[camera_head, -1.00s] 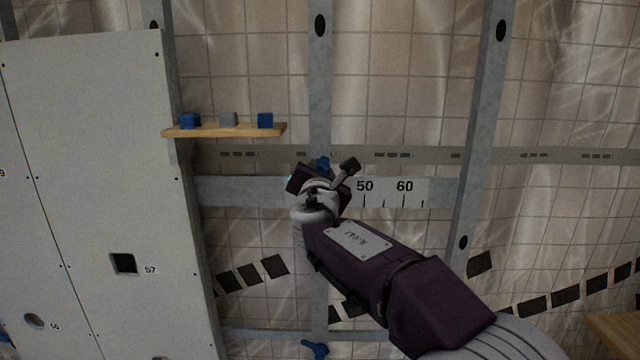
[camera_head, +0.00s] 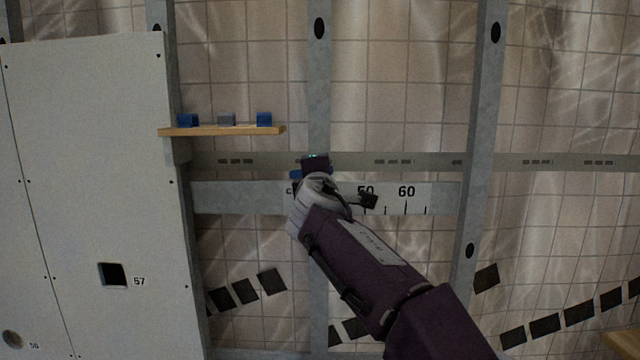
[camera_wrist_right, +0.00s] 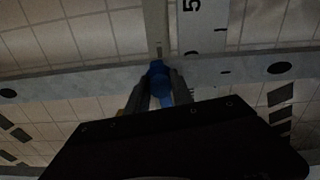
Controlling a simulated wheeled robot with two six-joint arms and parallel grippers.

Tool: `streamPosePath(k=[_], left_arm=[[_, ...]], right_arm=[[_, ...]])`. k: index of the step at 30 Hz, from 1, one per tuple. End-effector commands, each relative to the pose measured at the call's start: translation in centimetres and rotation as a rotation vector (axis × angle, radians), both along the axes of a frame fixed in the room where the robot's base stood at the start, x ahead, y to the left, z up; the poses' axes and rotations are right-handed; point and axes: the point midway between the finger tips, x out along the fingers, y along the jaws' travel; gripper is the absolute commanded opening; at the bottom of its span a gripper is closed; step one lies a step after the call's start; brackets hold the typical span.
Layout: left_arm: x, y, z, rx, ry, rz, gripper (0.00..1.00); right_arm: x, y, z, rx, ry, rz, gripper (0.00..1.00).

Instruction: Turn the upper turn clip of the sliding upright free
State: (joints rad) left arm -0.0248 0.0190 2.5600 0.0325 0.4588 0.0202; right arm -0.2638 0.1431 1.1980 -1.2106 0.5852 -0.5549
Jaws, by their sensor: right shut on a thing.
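The sliding upright (camera_head: 319,90) is a grey vertical post with dark oval holes, crossing the numbered rail (camera_head: 440,196). The upper turn clip is blue; a bit of it (camera_head: 296,174) shows at the left of my right gripper (camera_head: 315,163), which hides the rest. In the right wrist view, the clip's round blue knob (camera_wrist_right: 158,76) sits between the two fingers of my right gripper (camera_wrist_right: 162,88), against the upright (camera_wrist_right: 225,70). The gripper is shut on the clip. How far the clip is turned is hard to tell. My left gripper is out of view.
A large grey panel (camera_head: 90,190) covers the left side. A wooden shelf (camera_head: 222,131) with small blue and grey blocks is fixed left of the upright. Another post (camera_head: 484,130) stands at right. A slotted rail (camera_head: 430,162) runs behind.

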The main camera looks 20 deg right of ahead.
Motion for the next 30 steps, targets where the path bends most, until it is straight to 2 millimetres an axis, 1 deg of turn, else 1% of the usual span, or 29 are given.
streamPosePath(k=[1,3,15,21,30], left_arm=[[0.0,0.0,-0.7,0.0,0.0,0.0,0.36],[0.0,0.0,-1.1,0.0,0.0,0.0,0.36],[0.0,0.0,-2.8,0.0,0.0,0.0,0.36],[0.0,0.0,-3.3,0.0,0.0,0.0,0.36],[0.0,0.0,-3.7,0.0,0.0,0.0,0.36]], right_arm=[[0.0,0.0,-0.4,0.041,-0.013,0.0,0.0],[0.0,0.0,-0.4,0.106,-0.03,0.0,0.0],[0.1,0.0,-0.4,0.432,-0.123,-0.001,0.0],[0.0,0.0,-0.3,0.543,-0.155,0.0,0.0],[0.1,0.0,-0.3,0.629,-0.179,-0.001,0.0]])
